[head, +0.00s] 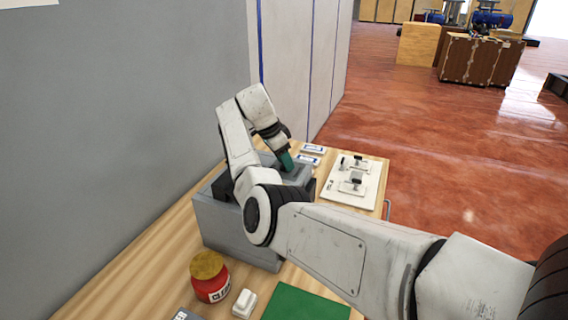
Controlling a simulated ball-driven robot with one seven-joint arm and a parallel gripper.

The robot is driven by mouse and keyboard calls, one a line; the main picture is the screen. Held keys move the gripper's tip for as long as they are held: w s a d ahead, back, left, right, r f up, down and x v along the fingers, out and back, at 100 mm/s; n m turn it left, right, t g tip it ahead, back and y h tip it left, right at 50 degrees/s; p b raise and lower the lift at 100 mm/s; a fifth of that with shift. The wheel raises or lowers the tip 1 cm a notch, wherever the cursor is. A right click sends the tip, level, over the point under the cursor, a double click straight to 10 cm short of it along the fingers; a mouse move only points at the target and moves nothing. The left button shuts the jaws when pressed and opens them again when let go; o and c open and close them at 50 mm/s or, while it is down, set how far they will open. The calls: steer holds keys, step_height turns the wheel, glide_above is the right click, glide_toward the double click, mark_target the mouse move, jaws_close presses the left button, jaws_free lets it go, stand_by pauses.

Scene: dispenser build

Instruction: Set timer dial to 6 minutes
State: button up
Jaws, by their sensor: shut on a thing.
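A grey box-shaped unit (218,224) stands on the wooden table, partly hidden behind my arm. My gripper (287,163) points down at the top of this unit, near its back right part. A teal piece shows at the end of my arm, and the fingertips are too small to make out. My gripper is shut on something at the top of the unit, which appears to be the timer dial. The dial itself, its marks and its setting are hidden.
A white board with metal fittings (341,193) lies right of the unit, with small white-and-blue cards (312,148) behind. In front are a red jar with a yellow lid (211,283), a white block (244,304) and a green mat (307,306). A grey wall borders the table's left side.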

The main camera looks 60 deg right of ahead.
steer(key=shift+w+m, duration=0.1)
steer(key=shift+m, duration=0.3)
steer(key=o, duration=1.1)
steer(key=shift+c, duration=0.2)
steer(key=b+v, duration=0.2)
steer(key=v, duration=0.8)
steer(key=shift+w+r, duration=0.15)
steer(key=shift+r, duration=0.25)
